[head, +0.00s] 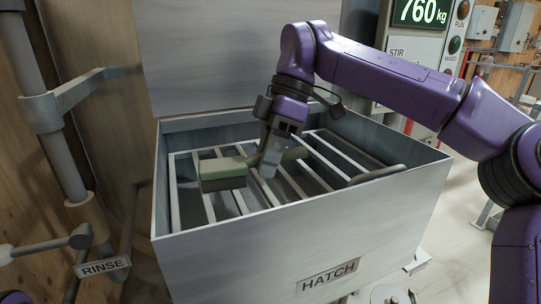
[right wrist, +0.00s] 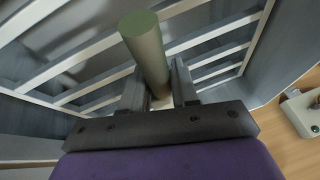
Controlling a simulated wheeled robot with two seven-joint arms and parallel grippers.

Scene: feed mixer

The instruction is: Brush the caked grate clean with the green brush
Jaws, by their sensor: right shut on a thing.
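The grate (head: 326,158) of pale bars lies inside the open grey hatch box; its bars also show in the right wrist view (right wrist: 75,60). I cannot make out clear caking on the visible bars. My right gripper (head: 271,163) is shut on the handle of the green brush (head: 222,171), over the middle of the grate. The brush head points left, low over the left bars; whether it touches them I cannot tell. In the right wrist view the round green handle (right wrist: 146,50) stands between the fingers (right wrist: 158,85). My left gripper is not in view.
The hatch box (head: 250,245) has raised walls around the grate and an upright panel (head: 235,50) behind. A dark elongated piece (head: 378,174) lies by the right front wall. A grey pipe (head: 45,110) and a RINSE lever (head: 45,247) stand at the left.

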